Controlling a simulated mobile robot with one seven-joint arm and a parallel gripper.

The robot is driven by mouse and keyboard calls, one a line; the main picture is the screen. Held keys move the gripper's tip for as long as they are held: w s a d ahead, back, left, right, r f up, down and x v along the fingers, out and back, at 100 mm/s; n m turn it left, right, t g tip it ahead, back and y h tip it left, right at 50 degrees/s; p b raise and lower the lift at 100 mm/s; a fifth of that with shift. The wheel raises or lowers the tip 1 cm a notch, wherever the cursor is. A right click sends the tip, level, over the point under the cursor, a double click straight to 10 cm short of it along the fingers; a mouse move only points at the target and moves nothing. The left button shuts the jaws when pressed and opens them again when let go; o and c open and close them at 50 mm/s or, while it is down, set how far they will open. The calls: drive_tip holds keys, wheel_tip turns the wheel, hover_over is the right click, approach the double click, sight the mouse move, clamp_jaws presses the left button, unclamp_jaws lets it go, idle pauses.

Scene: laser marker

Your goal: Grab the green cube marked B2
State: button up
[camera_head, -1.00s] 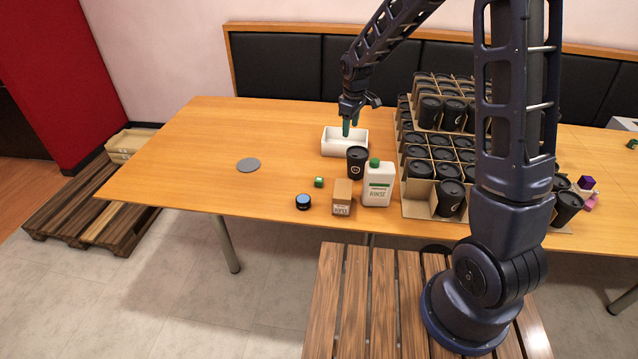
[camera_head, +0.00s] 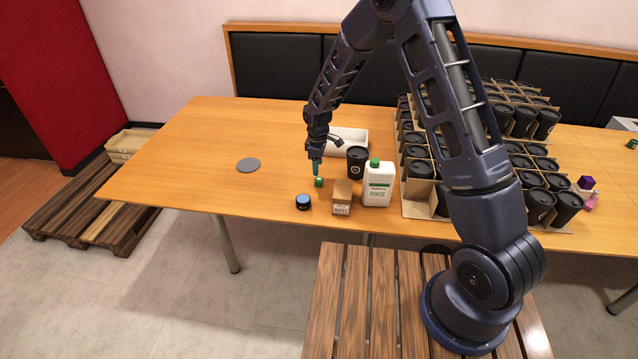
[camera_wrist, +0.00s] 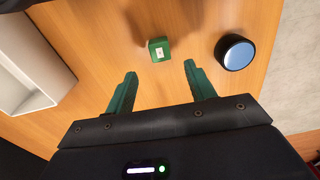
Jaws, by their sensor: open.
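A small green cube (camera_head: 319,182) with a pale label on one face sits on the wooden table, left of a cardboard box. In the wrist view the cube (camera_wrist: 159,49) lies ahead of my gripper, roughly between the lines of its two fingers; the label is too small to read. My gripper (camera_head: 316,165) is just above the cube in the head view. In the wrist view my gripper (camera_wrist: 159,82) is open, with two green fingers apart and nothing between them.
A black round item with a blue top (camera_head: 303,202) stands beside the cube. A cardboard box (camera_head: 342,197), white rinse bottle (camera_head: 378,184) and black cup (camera_head: 356,161) stand to the right. A white tray (camera_head: 352,137) lies behind. A grey disc (camera_head: 248,165) lies left.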

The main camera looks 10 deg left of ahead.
sight(319, 179)
drive_tip(key=shift+d+f, duration=0.15)
drive_tip(key=shift+f, duration=1.6)
drive_tip(key=shift+d+f, duration=0.1)
drive_tip(key=shift+f, duration=1.6)
drive_tip(key=shift+c, duration=0.2)
drive_tip(key=c, duration=1)
